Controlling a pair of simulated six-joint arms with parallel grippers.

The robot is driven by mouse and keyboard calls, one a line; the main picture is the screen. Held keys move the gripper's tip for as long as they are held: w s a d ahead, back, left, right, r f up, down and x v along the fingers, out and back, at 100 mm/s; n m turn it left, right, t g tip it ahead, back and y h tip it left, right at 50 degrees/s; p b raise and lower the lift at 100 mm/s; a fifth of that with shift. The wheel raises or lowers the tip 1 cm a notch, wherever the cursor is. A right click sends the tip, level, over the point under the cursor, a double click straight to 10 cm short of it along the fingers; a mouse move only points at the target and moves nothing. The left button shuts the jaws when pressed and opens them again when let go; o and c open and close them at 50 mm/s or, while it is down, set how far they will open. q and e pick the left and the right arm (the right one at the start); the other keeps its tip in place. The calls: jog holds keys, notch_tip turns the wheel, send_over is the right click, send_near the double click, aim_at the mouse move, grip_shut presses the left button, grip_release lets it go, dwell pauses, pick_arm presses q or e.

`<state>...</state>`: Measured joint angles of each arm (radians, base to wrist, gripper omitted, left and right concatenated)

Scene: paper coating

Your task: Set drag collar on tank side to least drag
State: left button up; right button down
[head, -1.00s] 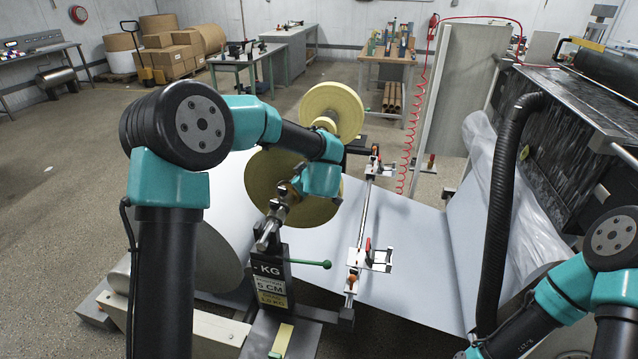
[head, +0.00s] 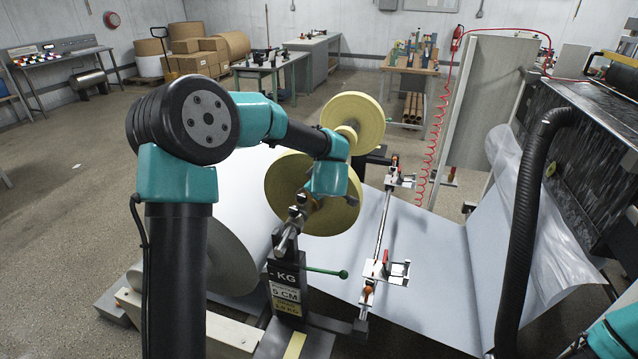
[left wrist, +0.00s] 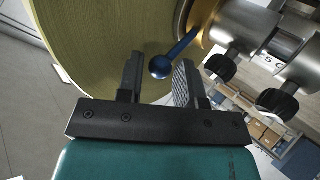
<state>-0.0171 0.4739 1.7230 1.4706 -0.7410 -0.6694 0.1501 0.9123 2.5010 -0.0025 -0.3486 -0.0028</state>
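In the left wrist view, a brass collar (left wrist: 205,22) sits on a steel shaft against the yellow paper roll (left wrist: 90,45). A blue lever (left wrist: 182,50) with a ball knob (left wrist: 160,67) sticks out from the collar. My left gripper (left wrist: 157,78) is open, with one finger on each side of the knob and visible gaps to both. In the head view the roll (head: 285,180) stands upright on its shaft, and my left wrist hides much of the collar area. My right gripper is out of view; only part of that arm shows at the lower right.
Two black thumbscrews (left wrist: 220,68) hang from the shaft clamps near the right finger. A green-knobbed lever (head: 325,272) sticks out below the roll. A rail with clamps (head: 385,225) crosses the white sheet (head: 430,235). A second yellow roll (head: 360,112) stands behind.

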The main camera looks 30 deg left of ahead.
pick_arm(q)
jog(key=shift+s+r, duration=0.1)
jog(key=v, duration=1.7)
jog(key=shift+d, duration=0.15)
jog(key=shift+s, duration=0.1)
